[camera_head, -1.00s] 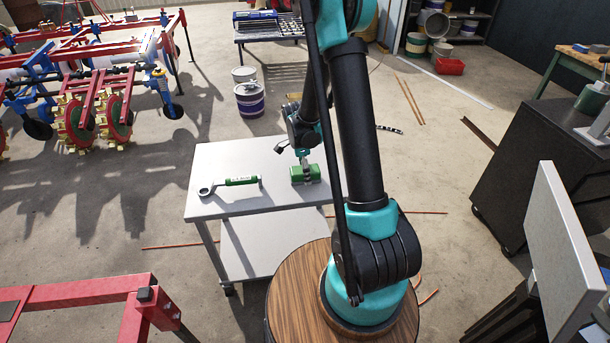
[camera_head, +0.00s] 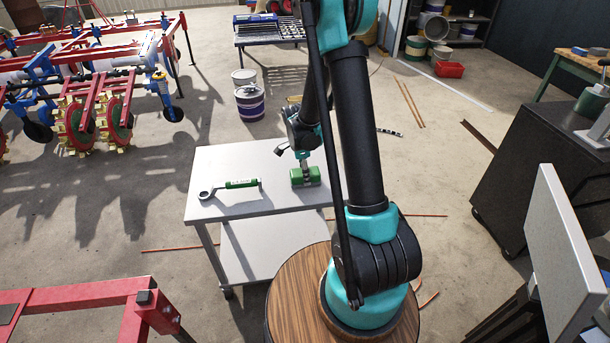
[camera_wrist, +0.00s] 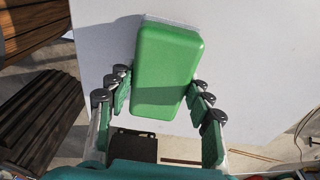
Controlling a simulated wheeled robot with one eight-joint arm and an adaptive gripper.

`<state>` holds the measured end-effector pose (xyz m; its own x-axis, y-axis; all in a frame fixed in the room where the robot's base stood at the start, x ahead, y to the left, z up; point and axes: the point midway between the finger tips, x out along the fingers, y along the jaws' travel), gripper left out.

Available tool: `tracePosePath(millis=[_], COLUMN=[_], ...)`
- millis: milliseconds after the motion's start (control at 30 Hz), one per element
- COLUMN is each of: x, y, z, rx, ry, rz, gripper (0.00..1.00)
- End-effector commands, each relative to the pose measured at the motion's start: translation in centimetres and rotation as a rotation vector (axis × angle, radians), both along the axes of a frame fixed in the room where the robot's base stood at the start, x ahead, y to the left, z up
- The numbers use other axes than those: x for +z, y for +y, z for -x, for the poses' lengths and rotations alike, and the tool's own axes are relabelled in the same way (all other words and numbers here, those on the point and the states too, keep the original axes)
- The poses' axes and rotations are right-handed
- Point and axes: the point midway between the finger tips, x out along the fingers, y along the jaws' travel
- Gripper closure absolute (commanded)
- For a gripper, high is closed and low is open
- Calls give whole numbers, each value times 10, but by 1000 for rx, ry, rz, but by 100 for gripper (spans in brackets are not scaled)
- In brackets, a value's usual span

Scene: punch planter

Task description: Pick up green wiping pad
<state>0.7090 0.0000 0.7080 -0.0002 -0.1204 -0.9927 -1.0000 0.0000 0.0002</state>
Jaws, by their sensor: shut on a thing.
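The green wiping pad (camera_head: 306,177) is at the right part of the grey cart top (camera_head: 220,158). My gripper (camera_head: 304,165) reaches down onto it from above. In the wrist view, the pad (camera_wrist: 165,70) is a rounded green block with a pale edge at its far end. It sits between the two rows of dark-tipped fingers of my gripper (camera_wrist: 160,80), which is shut on it. I cannot tell whether the pad touches the cart top or is just above it.
A grey tool with a ring end and green handle (camera_head: 242,183) lies on the cart left of the pad. A red frame (camera_head: 85,293) stands at front left. A dark cabinet (camera_head: 540,140) stands at right. Buckets (camera_head: 249,102) stand on the floor behind the cart.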

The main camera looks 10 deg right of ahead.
Motion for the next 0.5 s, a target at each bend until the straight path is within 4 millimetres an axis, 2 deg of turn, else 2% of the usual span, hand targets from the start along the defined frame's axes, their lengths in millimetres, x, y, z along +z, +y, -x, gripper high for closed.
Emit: tracePosePath(millis=[267,500], x=[27,70], y=[0,0], z=[0,0], rx=[0,0], ry=[0,0], rz=[0,0], gripper=[78,78])
